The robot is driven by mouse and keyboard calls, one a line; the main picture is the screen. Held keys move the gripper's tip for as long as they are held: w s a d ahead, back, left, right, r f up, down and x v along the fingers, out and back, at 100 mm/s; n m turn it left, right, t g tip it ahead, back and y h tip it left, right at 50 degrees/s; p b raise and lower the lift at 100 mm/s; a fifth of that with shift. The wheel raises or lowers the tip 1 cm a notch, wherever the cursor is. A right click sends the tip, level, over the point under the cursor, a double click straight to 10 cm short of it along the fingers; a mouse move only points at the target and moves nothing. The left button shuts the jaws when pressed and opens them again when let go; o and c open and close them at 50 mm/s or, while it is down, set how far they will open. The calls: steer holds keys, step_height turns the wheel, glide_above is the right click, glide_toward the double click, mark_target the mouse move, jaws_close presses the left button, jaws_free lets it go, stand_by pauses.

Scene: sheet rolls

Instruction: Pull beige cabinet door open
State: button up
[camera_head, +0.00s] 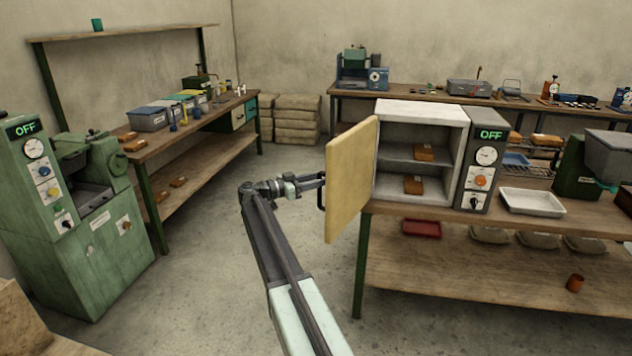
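The beige cabinet door (350,180) stands swung wide open at the left side of a white cabinet (424,110) on the right workbench. A dark handle (320,193) shows at the door's left edge, on its outer face. My gripper (314,182) is at that handle, left of the door. Its fingers are small and partly merge with the handle, so I cannot tell whether they are closed on it. Inside the cabinet, one brown block (424,152) lies on the upper shelf and another (413,185) on the lower floor.
A control panel (485,160) reading OFF adjoins the cabinet's right side. A white tray (531,202) lies right of it on the workbench (450,217). A green machine (75,210) stands at left, beside another bench (185,140). Clear floor (235,230) lies left of my arm.

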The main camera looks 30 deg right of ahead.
steer(key=a, duration=0.7)
steer(key=shift+w, duration=0.4)
steer(key=shift+a, duration=0.1)
